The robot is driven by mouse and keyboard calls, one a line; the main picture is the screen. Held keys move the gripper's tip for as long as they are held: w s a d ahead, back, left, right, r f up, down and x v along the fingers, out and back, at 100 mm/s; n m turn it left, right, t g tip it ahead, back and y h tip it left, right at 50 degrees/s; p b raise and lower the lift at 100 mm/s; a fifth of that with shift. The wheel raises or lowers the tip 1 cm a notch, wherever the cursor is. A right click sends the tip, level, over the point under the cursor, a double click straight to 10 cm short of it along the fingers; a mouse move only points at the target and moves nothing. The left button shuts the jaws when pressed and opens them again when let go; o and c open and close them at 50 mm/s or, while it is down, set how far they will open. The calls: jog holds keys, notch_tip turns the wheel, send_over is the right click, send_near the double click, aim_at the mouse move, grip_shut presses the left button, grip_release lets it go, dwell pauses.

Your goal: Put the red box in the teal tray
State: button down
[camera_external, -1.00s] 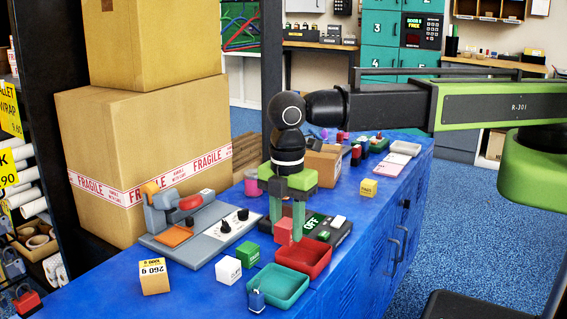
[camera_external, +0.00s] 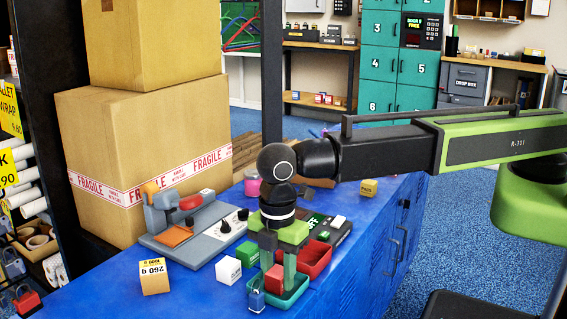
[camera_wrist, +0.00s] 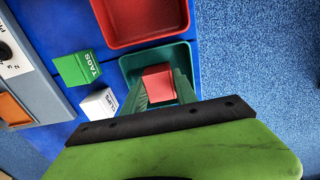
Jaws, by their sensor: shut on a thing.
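The red box (camera_external: 274,279) is between the fingers of my gripper (camera_external: 277,276), which is shut on it. In the wrist view the red box (camera_wrist: 158,83) lies within the outline of the teal tray (camera_wrist: 128,66), between the two green fingertips (camera_wrist: 158,90). The teal tray (camera_external: 297,292) sits on the blue bench top, and the box is low at or inside it. I cannot tell whether the box touches the tray floor. The fingers hide part of the box and tray.
A red tray (camera_external: 316,257) adjoins the teal tray on its far side. A green TAGS box (camera_external: 247,254), a white CLIPS box (camera_external: 228,270) and a small blue padlock-like item (camera_external: 256,300) stand to the left. A yellow-topped box (camera_external: 154,276) is farther left.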

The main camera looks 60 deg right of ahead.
aim_at(278, 271)
jog(key=shift+f, duration=0.1)
jog(key=c, duration=1)
grip_release()
jog(key=shift+o, duration=0.2)
notch_tip(278, 271, up, 12)
jog(key=p, duration=1.2)
